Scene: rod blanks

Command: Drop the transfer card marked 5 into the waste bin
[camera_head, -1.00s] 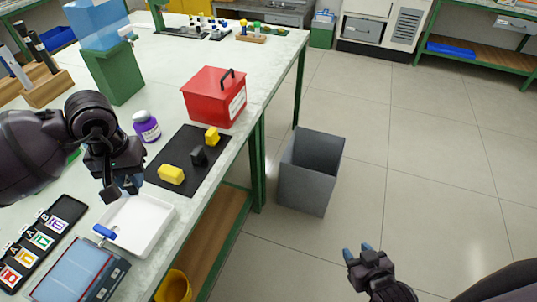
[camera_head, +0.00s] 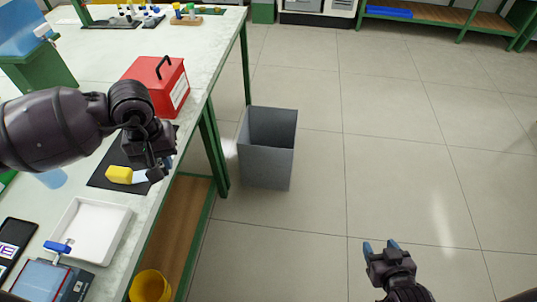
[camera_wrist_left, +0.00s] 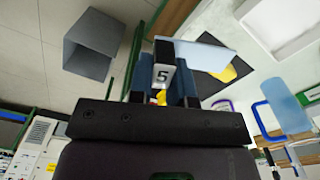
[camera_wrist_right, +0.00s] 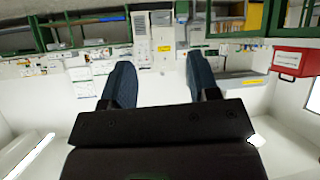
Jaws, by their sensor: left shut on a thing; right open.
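My left gripper (camera_head: 157,168) is shut on a pale card with a black-and-white "5" tag (camera_wrist_left: 163,75). It holds the card near the table's right edge, in front of the black mat in the head view. A pale strip of the card (camera_head: 140,176) shows beside the fingers there. The grey waste bin (camera_head: 266,165) stands on the floor right of the table, to the right of my left gripper, and its top is open. The bin also shows in the left wrist view (camera_wrist_left: 88,60). My right gripper (camera_head: 381,246) is open and empty over the floor at lower right.
On the table (camera_head: 205,55) are a red box (camera_head: 150,88), the black mat (camera_head: 103,176) with a yellow block (camera_head: 118,175), and a white tray (camera_head: 92,232). A yellow bucket (camera_head: 150,287) sits low by the table. The floor right of the bin is clear.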

